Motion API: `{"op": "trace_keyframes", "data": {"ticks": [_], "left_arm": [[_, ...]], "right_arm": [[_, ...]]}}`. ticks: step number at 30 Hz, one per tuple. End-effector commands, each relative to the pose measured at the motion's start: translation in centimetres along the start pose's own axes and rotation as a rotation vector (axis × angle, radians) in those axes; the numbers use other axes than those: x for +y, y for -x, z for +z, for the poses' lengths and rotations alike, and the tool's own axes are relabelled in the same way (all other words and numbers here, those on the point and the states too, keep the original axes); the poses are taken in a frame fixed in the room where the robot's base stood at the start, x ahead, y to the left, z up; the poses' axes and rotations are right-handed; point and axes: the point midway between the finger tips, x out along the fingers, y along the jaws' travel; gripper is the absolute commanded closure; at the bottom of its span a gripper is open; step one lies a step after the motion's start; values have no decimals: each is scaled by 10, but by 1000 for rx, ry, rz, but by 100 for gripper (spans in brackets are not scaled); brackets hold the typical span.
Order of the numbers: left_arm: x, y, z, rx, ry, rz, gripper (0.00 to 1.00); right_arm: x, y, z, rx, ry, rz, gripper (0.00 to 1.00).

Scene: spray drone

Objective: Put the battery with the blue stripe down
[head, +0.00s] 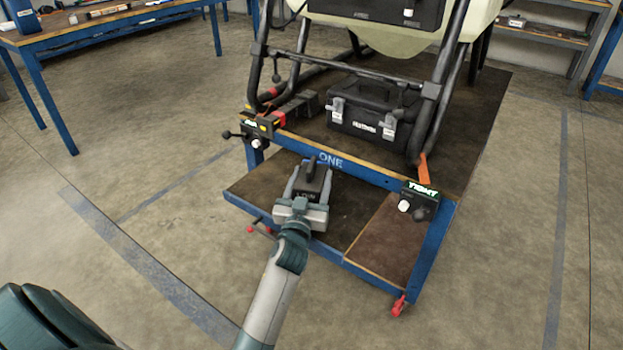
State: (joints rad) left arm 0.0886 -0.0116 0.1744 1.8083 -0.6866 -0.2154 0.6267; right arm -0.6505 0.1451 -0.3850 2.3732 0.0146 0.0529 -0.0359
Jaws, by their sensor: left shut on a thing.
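My left gripper (308,194) is shut on a dark battery (314,181), with one finger on each side of it. The battery is upright, with its handle at the top. It is over the left, dark part of the low front shelf (255,190) of a blue-framed cart. I cannot tell whether its underside touches the shelf. My right gripper is not in view.
A blue rail (345,172) crosses just behind the battery. A black case (372,115) and dark tubular frame stand behind it. A small box with a green-lit label (421,201) sits at the rail's right end. The shelf's brown right part (385,240) is clear.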

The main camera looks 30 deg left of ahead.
Motion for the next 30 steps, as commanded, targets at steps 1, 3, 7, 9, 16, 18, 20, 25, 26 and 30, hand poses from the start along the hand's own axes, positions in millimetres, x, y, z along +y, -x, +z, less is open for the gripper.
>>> {"op": "trace_keyframes", "data": {"ticks": [1,3,7,9,16,18,20,25,26,30], "left_arm": [[0,-1,-3,7,1,1,100],[0,0,0,0,0,0,26],[0,0,0,0,0,0,24],[0,0,0,0,0,0,24],[0,0,-1,0,0,0,24],[0,4,0,-1,1,0,24],[0,9,0,-1,1,0,24],[0,32,0,-2,3,-1,24],[0,37,0,-3,3,-1,24],[0,63,0,-3,3,-1,24]], "right_arm": [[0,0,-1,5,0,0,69],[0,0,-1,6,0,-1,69],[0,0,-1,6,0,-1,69],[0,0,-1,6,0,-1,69],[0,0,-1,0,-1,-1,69],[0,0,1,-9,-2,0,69],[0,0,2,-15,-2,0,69],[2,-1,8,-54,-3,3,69],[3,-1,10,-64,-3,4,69],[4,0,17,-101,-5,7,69]]}}
